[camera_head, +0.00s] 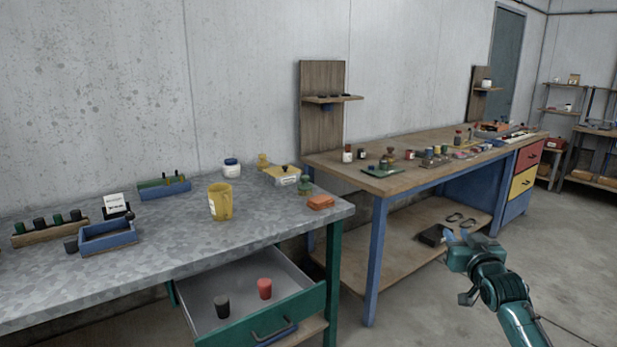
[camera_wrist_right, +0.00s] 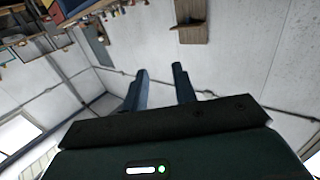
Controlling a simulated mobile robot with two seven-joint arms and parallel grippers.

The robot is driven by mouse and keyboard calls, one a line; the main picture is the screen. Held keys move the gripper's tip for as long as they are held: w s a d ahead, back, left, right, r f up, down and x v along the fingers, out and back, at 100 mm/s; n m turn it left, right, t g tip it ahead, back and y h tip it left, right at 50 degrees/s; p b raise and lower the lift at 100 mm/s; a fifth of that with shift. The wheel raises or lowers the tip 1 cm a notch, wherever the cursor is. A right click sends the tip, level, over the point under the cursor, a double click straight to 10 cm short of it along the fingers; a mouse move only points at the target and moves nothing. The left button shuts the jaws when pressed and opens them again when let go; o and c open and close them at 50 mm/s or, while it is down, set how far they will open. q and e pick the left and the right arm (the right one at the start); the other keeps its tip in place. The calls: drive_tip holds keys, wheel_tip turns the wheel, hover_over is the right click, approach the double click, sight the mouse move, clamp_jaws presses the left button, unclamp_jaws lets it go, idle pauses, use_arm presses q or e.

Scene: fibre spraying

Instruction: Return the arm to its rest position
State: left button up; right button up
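My right arm comes in at the lower right of the head view, in front of the wooden workbench. Its teal gripper (camera_head: 457,237) points up and left, with nothing in it. In the right wrist view the two dark blue fingers of this gripper (camera_wrist_right: 160,72) stand apart with only wall between them, so it is open and empty. My left arm and gripper are not in view.
A grey metal table (camera_head: 155,258) stands at left with a yellow mug (camera_head: 220,201). Its drawer (camera_head: 243,284) is pulled out, holding a black and a red cylinder. The wooden workbench (camera_head: 335,165) carries many small items. Open floor lies around my right arm.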

drive_tip(key=s+a+f+n+g+y, duration=0.1)
drive_tip(key=s+a+f+n+g, duration=0.1)
drive_tip(key=s+a+f, duration=0.45)
drive_tip(key=s+a+f+n+g+y, duration=0.1)
drive_tip(key=s+a+f+n, duration=0.15)
drive_tip(key=s+f, duration=0.75)
drive_tip(key=s+a+f+g, duration=0.1)
drive_tip(key=s+a+f, duration=0.2)
drive_tip(key=s, duration=0.4)
drive_tip(key=s+a+f+m+g+y, duration=0.1)
drive_tip(key=s+a+f, duration=0.3)
drive_tip(key=s, duration=0.4)
drive_tip(key=s+a+f+g+y, duration=0.1)
drive_tip(key=s+a+f+g, duration=0.1)
drive_tip(key=s, duration=0.6)
drive_tip(key=shift+s+a+f, duration=0.15)
drive_tip(key=shift+a+f, duration=0.55)
drive_tip(key=shift+a, duration=0.25)
